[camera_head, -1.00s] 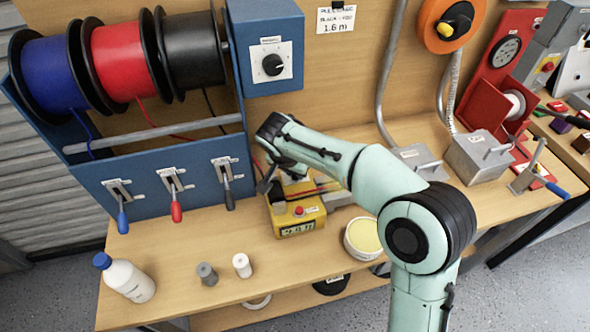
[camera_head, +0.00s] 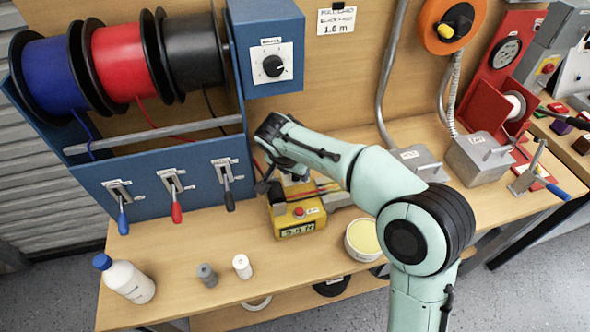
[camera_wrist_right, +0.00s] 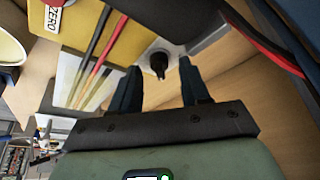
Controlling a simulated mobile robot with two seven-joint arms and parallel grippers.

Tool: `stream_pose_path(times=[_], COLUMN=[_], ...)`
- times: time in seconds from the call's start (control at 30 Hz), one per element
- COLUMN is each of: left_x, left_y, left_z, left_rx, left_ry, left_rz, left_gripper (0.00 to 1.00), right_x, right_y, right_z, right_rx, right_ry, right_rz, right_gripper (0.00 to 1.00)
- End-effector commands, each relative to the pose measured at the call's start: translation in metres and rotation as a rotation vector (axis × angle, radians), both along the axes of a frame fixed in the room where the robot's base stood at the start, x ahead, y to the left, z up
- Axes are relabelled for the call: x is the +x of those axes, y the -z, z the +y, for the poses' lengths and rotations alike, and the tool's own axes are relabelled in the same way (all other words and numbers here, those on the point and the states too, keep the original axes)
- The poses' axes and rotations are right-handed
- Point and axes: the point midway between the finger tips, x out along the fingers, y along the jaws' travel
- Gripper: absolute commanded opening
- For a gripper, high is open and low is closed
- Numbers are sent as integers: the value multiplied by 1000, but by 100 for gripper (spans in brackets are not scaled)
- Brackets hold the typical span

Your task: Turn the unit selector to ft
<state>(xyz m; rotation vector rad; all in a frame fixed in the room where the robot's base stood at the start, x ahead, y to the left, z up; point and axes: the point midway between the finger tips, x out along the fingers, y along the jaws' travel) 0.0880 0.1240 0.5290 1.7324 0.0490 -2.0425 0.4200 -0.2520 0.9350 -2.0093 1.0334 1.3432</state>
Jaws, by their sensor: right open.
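The yellow measuring unit (camera_head: 299,218) stands on the bench with a red button and a small display on its front. In the right wrist view a small black selector knob (camera_wrist_right: 159,65) sits on a pale round plate, with its pointer between the two fingers. My right gripper (camera_wrist_right: 160,88) is open, its fingers either side of the knob; I cannot tell whether they touch it. In the head view my right gripper (camera_head: 268,180) is behind the yellow unit's top, and the knob is hidden there. My left gripper is not in view.
Coloured wires (camera_wrist_right: 97,62) cross the unit. A blue rack with wire spools (camera_head: 125,60) and levers stands left; its box has another dial (camera_head: 273,66). A bottle (camera_head: 125,279), small cylinders and a yellow-topped tub (camera_head: 363,239) stand on the bench.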

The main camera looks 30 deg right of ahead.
Motion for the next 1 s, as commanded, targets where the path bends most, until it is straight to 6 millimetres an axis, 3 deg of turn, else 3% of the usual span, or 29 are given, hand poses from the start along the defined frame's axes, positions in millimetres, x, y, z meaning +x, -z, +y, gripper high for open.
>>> stream_pose_path(times=[0.6, 0.8, 1.0], left_x=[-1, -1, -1], left_y=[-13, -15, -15], left_z=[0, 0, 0], left_rx=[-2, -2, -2], left_ry=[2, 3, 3], left_rz=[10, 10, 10], left_gripper=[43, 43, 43], right_x=[-25, -29, -29], right_y=[-108, -122, -123], right_z=[36, 41, 41], right_rx=[1, 1, 0], right_ry=[-1, 0, 0], right_rz=[-4, -3, -2], right_gripper=[46, 46, 46])
